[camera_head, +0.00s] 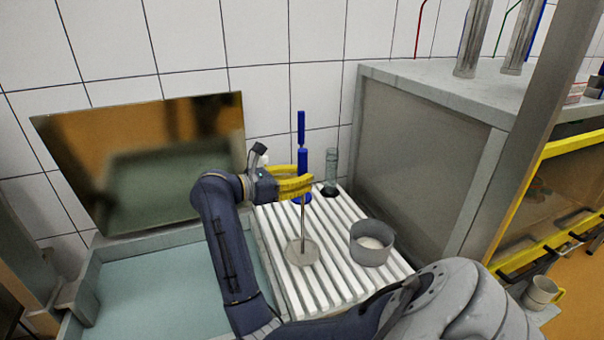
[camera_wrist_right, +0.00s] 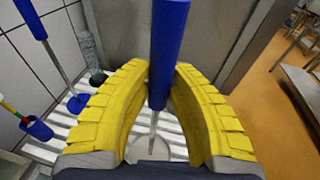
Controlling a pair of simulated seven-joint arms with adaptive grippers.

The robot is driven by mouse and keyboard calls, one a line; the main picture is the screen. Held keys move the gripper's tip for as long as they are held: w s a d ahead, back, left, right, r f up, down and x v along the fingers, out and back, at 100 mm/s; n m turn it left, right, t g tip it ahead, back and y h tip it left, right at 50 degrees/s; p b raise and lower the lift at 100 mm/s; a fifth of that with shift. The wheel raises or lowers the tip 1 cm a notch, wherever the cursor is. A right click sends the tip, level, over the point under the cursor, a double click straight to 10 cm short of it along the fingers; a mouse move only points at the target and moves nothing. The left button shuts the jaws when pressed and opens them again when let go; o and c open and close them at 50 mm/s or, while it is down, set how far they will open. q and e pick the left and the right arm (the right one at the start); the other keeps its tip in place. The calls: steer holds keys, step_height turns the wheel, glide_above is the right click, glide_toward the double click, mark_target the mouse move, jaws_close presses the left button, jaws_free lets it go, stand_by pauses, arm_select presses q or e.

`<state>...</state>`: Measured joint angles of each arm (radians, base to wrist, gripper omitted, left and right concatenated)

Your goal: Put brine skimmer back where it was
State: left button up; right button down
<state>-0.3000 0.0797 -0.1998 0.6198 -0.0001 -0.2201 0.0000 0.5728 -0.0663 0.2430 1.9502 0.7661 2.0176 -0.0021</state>
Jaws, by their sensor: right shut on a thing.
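The brine skimmer has a flat round metal disc (camera_head: 302,252) at the foot of a thin upright shaft. My right gripper (camera_head: 294,186) is shut on its blue handle, which also shows between the yellow fingers in the right wrist view (camera_wrist_right: 168,50). The skimmer hangs disc down over the white slatted rack (camera_head: 345,290). I cannot tell whether the disc touches the slats. My left gripper is not in view.
A grey pot (camera_head: 371,246) with white contents stands right of the skimmer. A clear cylinder (camera_head: 331,165) on a black base stands behind. Another blue-handled tool (camera_wrist_right: 31,18) has a blue foot. A blue cup (camera_wrist_right: 37,129) holds thin handles. A grey cabinet (camera_head: 400,160) bounds the right.

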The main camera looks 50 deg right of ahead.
steer(key=shift+f, duration=0.1)
steer(key=c, duration=1.3)
jaws_free()
